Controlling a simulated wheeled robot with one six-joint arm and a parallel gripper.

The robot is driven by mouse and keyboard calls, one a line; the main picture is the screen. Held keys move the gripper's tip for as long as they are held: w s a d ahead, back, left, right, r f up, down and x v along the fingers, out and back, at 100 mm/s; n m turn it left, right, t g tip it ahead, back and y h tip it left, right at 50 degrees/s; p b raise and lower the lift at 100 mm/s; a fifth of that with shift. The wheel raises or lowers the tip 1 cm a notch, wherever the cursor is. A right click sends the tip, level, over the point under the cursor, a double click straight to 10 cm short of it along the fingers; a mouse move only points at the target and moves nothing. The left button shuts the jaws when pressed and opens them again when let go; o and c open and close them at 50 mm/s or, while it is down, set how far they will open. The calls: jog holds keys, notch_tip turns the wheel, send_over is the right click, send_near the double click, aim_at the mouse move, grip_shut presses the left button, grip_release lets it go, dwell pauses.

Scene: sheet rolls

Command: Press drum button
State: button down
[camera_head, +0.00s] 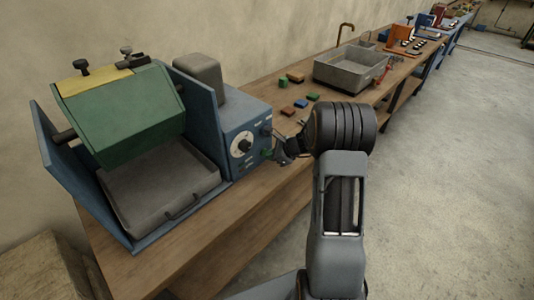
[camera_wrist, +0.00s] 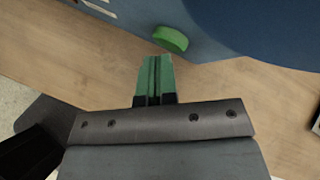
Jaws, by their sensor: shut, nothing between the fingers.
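The machine at left in the head view has a green drum (camera_head: 125,120) in a blue frame. Its blue control box (camera_head: 232,124) has a white dial (camera_head: 241,145) and small knobs on the front. A green button (camera_head: 267,154) sits low on that face, close to my gripper (camera_head: 281,158). In the wrist view, the green button (camera_wrist: 170,39) sticks out from the blue panel (camera_wrist: 255,25). My gripper (camera_wrist: 154,62) is shut and empty, its green fingertips just short of the button and slightly left of it. I cannot tell whether they touch.
A grey tray (camera_head: 160,190) lies under the drum. The wooden bench (camera_head: 215,215) runs toward the back right, with several small coloured blocks and a grey sink (camera_head: 350,72). Open concrete floor (camera_head: 440,170) lies to the right.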

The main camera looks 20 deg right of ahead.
jog(key=shift+s+d+r+b, duration=0.1)
jog(key=shift+s+b, duration=0.2)
jog(key=s, duration=0.1)
jog(key=s+d, duration=0.1)
jog(key=shift+s+d, duration=0.25)
jog(key=shift+s, duration=0.05)
jog(key=shift+s+d, duration=0.15)
jog(key=shift+s, duration=0.4)
jog(key=shift+s+f+b, duration=0.15)
jog(key=shift+f+b, duration=0.1)
jog(key=shift+b, duration=0.2)
jog(key=s+m+t+b, duration=0.1)
jog(key=s+f+m+t+y+b, duration=0.1)
jog(key=b, duration=0.1)
jog(key=s+y+b, duration=0.1)
jog(key=shift+s+f+m+t, duration=0.2)
jog(key=shift+f+m+t, duration=0.1)
jog(key=shift+m+t, duration=0.1)
jog(key=s+d+m+t+b, duration=0.1)
jog(key=t, duration=0.1)
jog(key=s+d+r+m+t+b, duration=0.1)
jog(key=s+m+t+b, duration=0.1)
jog(key=s+d+r+m+t+h+b, duration=0.1)
jog(key=t, duration=0.1)
jog(key=shift+s+m+t, duration=0.15)
jog(key=shift+m+t, duration=0.15)
jog(key=shift+t, duration=0.1)
